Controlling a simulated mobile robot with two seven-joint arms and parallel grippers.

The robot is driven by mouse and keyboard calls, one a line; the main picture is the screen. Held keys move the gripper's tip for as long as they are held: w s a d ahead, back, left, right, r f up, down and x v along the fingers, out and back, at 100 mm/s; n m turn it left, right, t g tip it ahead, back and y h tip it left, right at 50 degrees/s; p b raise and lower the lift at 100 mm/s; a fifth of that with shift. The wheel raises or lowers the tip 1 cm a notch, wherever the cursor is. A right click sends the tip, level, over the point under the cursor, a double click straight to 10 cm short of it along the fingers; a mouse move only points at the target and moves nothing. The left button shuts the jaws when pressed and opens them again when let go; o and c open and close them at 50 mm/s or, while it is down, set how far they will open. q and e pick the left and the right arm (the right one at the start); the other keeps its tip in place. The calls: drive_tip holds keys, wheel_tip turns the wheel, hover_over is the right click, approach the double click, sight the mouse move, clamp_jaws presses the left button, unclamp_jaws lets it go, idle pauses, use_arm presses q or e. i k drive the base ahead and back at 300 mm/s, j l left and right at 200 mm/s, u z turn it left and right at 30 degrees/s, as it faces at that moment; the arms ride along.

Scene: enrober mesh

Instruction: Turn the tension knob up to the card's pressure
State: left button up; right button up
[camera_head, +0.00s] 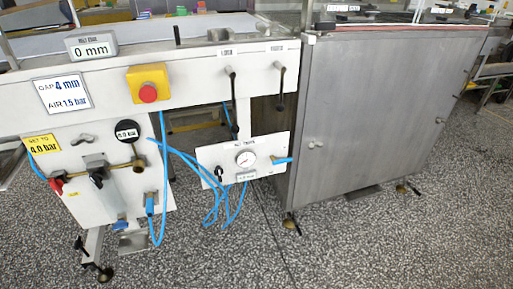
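A small white panel (270,150) hangs low under the machine, its heading too small to read surely but like "net tension". It bears a round dial gauge (245,158) and a small readout (246,176) whose digits are too blurred to read. A black knob (218,173) sits at the panel's lower left. A white card (63,93) at the upper left reads "GAP 4 mm" and "AIR 1.5 bar". Neither gripper shows in the head view, and nothing touches the knob.
A yellow box with a red button (148,92) and two black levers (234,100) are above the panel. At left are a yellow "4.0 bar" card (43,144), a "6.0 bar" readout (127,130) and valves. Blue hoses (212,195) loop beside the knob. A grey cabinet (380,110) stands right.

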sight(219, 171)
drive_tip(key=i+j+u, duration=0.25)
drive_tip(key=i+u, duration=0.2)
drive_tip(key=i+j+u, duration=0.1)
drive_tip(key=i+u, duration=0.2)
drive_tip(key=u, duration=0.2)
